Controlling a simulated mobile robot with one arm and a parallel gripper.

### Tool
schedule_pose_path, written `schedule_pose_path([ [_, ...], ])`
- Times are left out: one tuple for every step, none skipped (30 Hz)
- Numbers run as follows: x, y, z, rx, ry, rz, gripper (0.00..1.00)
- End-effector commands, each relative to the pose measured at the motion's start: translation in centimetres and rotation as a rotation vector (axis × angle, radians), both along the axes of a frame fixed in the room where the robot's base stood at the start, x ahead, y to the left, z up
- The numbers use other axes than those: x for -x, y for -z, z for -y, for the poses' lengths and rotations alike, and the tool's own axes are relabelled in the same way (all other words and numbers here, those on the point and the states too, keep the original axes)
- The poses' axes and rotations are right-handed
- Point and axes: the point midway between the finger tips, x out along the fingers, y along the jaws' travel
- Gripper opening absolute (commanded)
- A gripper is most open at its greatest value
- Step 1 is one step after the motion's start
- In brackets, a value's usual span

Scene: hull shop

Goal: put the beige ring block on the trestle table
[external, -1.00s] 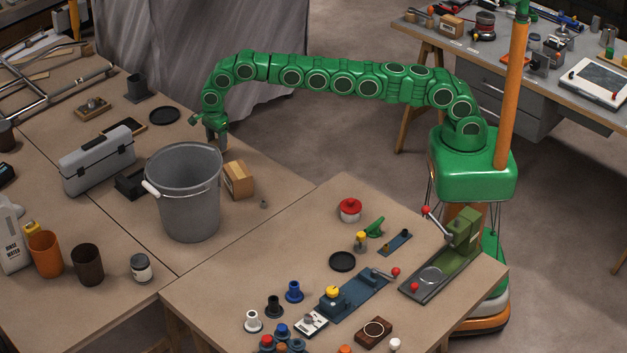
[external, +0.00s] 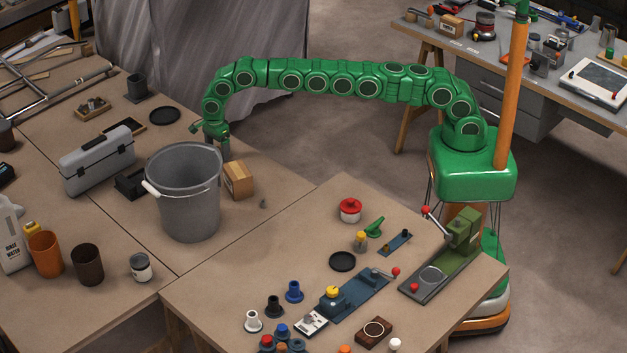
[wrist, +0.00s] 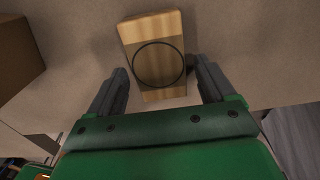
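The beige ring block (wrist: 158,62), a pale wooden block with a dark ring on its top face, shows in the wrist view. It lies on the tan work surface. My gripper (wrist: 159,68) is open, with one dark finger on each side of the block's near part. No grip on it shows. In the external view my gripper (external: 222,149) points down just behind the grey bucket, and I cannot make out the block there. A grey-topped table (external: 475,55) on slanted wooden legs, trestle-like, stands at the back right.
The grey bucket (external: 188,195) and a cardboard box (external: 239,181) stand close to my gripper. A grey toolbox (external: 97,160) is to the left. The front table (external: 235,265) holds several parts and fixtures. The back right table is crowded with tools.

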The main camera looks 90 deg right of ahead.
Motion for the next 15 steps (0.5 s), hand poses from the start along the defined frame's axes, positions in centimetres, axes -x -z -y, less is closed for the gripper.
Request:
schedule_pose_path([
  [0.0,0.0,0.0,0.000,0.000,0.000,0.84],
  [0.0,0.0,0.0,0.000,0.000,0.000,0.84],
  [0.0,0.0,0.0,0.000,0.000,0.000,0.84],
  [0.0,0.0,0.0,0.000,0.000,0.000,0.84],
  [0.0,0.0,0.0,0.000,0.000,0.000,0.84],
  [0.0,0.0,0.0,0.000,0.000,0.000,0.84],
  [0.0,0.0,0.0,0.000,0.000,0.000,0.84],
  [0.0,0.0,0.0,0.000,0.000,0.000,0.84],
  [0.0,-0.1,0.0,0.000,0.000,0.000,0.84],
  [0.0,-0.1,0.0,0.000,0.000,0.000,0.84],
  [0.0,-0.2,0.0,0.000,0.000,0.000,0.84],
  [0.0,-0.3,0.0,0.001,0.000,0.001,0.84],
  [0.0,-0.5,-0.1,0.000,-0.001,0.001,0.84],
  [0.0,-0.7,-0.1,0.000,-0.001,0.001,0.84],
  [-0.1,-1.1,0.0,0.000,0.000,0.003,0.84],
])
